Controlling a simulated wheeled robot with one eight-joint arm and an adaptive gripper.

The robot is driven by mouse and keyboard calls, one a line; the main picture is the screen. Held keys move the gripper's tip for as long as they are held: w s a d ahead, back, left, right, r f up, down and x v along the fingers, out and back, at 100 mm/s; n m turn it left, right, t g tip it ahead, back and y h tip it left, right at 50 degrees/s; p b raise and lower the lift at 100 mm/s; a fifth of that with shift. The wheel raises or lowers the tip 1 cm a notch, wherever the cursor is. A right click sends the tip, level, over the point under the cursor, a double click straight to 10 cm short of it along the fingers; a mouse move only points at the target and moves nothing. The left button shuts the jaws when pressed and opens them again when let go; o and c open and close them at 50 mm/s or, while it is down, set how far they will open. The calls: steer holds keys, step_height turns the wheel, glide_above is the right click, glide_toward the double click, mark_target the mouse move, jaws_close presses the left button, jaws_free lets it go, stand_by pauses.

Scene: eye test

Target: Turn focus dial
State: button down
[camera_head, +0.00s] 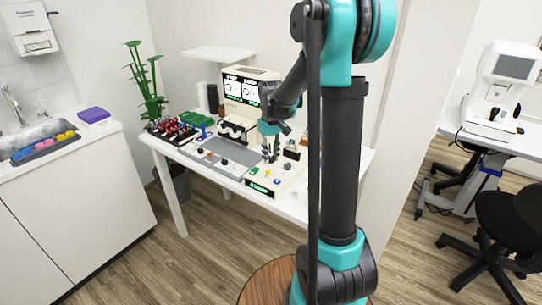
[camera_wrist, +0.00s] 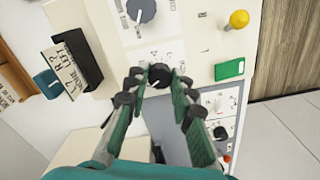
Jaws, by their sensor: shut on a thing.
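A black round dial (camera_wrist: 159,73) stands on the white control panel (camera_wrist: 205,70) in the wrist view. My gripper (camera_wrist: 158,82) has its two fingertips around this dial, one on each side; it also shows in the head view (camera_head: 271,157), reaching down over the panel of the machine. The panel's small print is too small to read, so I cannot tell whether this is the focus dial. A larger grey dial (camera_wrist: 141,11) with a pointer sits at the top of the wrist view. My arm hides part of the machine in the head view.
A yellow knob (camera_wrist: 239,19) and a green block (camera_wrist: 229,70) are right of the dial. A black holder (camera_wrist: 77,58) with cards stands to the left. The machine's lit screen (camera_head: 242,90) is behind, and red and green items (camera_head: 175,131) lie on the table's left.

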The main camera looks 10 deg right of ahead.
mark_target(271, 158)
steer(key=shift+m, duration=0.9)
steer(key=c, duration=1.3)
jaws_free()
step_height(271, 158, up, 12)
